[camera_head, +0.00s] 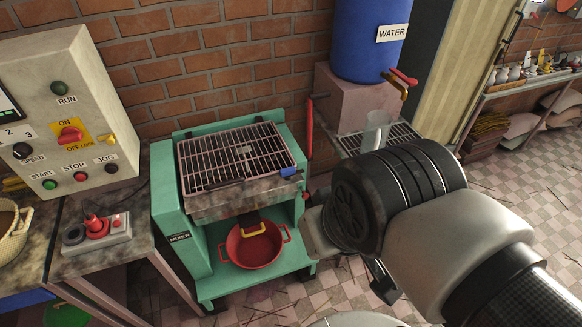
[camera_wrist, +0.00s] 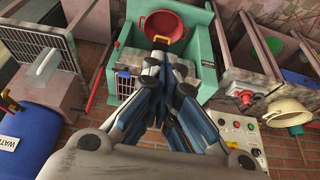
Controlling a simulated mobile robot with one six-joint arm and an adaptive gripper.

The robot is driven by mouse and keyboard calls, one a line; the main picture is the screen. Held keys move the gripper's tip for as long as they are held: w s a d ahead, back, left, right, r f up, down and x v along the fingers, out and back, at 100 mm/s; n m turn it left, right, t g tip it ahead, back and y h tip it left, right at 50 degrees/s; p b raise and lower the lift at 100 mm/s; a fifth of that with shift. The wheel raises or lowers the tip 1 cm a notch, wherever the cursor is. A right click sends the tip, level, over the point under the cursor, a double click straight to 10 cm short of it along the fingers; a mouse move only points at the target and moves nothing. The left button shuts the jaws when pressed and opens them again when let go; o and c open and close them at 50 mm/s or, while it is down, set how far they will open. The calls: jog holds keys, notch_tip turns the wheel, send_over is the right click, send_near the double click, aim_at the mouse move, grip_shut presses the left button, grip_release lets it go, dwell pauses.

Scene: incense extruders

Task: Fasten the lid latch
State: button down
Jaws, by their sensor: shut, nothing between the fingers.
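The mixer is a green machine (camera_head: 168,213) with a wire-grid lid (camera_head: 235,152) lying flat over its hopper. A small blue latch (camera_head: 289,171) sits at the lid's front right corner; whether it is fastened is too small to tell. In the wrist view, where the scene appears turned around, the blue latch (camera_wrist: 123,74) shows left of my fingers. My gripper (camera_wrist: 157,62) is shut and empty, its fingers pointing toward the mixer's front and covering part of the lid. In the head view the wrist largely hides my fingers.
A red pot (camera_head: 255,252) stands on the mixer's lower shelf. A blue water barrel (camera_head: 368,40) stands on a pink block at the back right. Tiled floor (camera_head: 500,195) is open at the right.

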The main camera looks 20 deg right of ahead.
jog(key=w+d+f, duration=0.2)
jog(key=w+f, duration=0.1)
jog(key=w, duration=0.7)
jog(key=w+d+f, duration=0.2)
jog(key=w+f, duration=0.1)
jog(key=w, duration=0.7)
jog(key=w+d+f, duration=0.5)
jog(key=f, duration=0.3)
jog(key=w+d+f, duration=0.5)
jog(key=w+f, duration=0.1)
jog(key=f, duration=0.3)
jog(key=shift+f, duration=0.1)
